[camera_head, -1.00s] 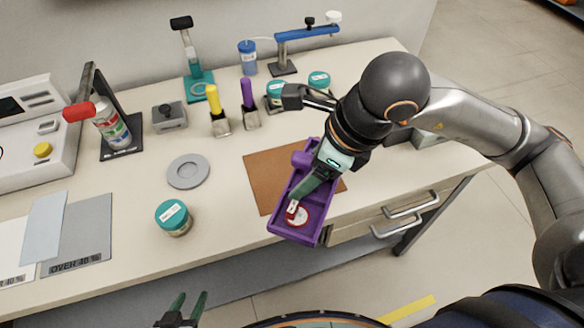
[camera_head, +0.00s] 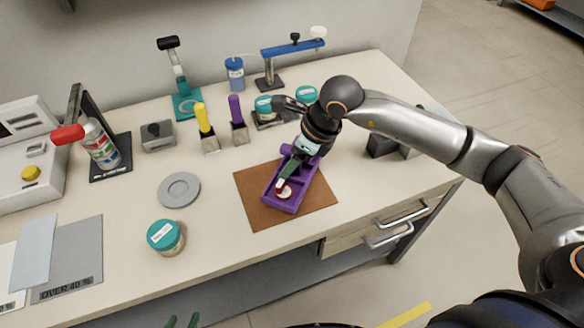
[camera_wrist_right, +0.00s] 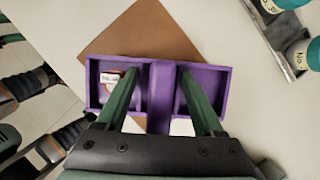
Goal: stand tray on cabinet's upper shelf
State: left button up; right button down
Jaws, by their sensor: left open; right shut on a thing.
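The tray is a purple two-compartment box (camera_head: 271,196) with a raised middle part. It is over the brown mat in the head view; I cannot tell if it touches it. A round white-and-red labelled item lies in one compartment. My right gripper (camera_head: 283,180) is shut on the tray; in the right wrist view the green fingers (camera_wrist_right: 160,95) straddle the tray's middle part (camera_wrist_right: 161,84). I see no cabinet with an upper shelf.
The brown mat (camera_head: 247,192) lies on the bench. A grey ring (camera_head: 179,176) and a teal-lidded jar (camera_head: 165,237) are to its left. Yellow and purple handled tools (camera_head: 203,120), more jars and a blue-armed stand (camera_head: 292,48) are behind. Drawers (camera_head: 345,240) are below the front edge.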

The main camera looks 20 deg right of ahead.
jog(key=shift+w+d+f, duration=0.1)
jog(key=shift+w+f, duration=0.25)
jog(key=shift+f, duration=1.65)
grip_release()
jog(key=shift+s, duration=0.1)
